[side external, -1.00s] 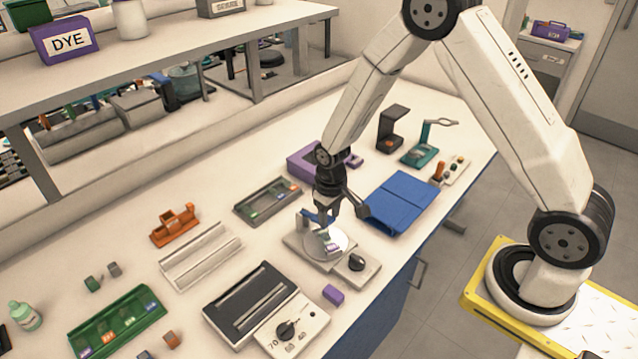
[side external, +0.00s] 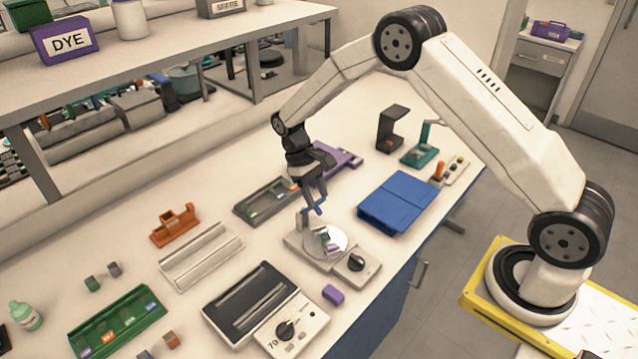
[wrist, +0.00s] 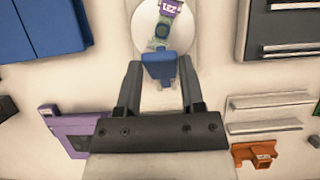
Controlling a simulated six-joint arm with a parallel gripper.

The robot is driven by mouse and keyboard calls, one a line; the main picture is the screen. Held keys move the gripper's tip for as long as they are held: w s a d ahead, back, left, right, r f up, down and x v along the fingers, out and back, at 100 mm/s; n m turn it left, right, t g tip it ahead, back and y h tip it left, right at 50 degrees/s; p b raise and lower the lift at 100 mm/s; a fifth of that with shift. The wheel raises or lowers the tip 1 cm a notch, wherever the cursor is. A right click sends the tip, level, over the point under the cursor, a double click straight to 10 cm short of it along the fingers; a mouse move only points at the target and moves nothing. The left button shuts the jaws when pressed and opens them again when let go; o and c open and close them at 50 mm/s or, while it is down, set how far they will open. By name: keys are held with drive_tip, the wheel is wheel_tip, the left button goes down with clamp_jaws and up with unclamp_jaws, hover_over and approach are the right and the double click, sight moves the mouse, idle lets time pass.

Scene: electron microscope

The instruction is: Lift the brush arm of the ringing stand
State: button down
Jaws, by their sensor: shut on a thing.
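The ringing stand (side external: 296,242) is a pale base with a white disc (side external: 336,242) and a dark knob (side external: 356,262) at its right end. A slide with a purple label lies on the disc, and it shows in the wrist view (wrist: 163,32). The blue brush arm (side external: 316,208) stands tilted up above the disc's back edge. My gripper (side external: 310,203) is shut on the brush arm's blue end, which shows between the fingers in the wrist view (wrist: 170,70). The fingers hide part of the arm.
A blue folder-like case (side external: 398,202) lies to the right and a green slide tray (side external: 266,201) to the left. A purple holder (side external: 340,160) is behind my gripper. A black-topped hotplate (side external: 250,300) and a small purple block (side external: 333,294) stand in front.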

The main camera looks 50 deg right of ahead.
drive_tip(key=w, duration=0.2)
drive_tip(key=w+r, duration=0.1)
drive_tip(key=w, duration=0.1)
drive_tip(key=shift+w, duration=0.2)
drive_tip(key=shift+w+f, duration=0.2)
drive_tip(key=shift+w, duration=0.6)
drive_tip(key=shift+w+f, duration=0.25)
drive_tip(key=shift+w, duration=0.6)
drive_tip(key=shift+w+f, duration=0.2)
drive_tip(key=shift+w, duration=0.6)
drive_tip(key=shift+c, duration=1)
unclamp_jaws()
drive_tip(key=shift+s+r, duration=0.1)
drive_tip(key=shift+r, duration=0.05)
drive_tip(key=v, duration=0.7)
drive_tip(key=shift+r, duration=0.4)
drive_tip(key=shift+r, duration=0.15)
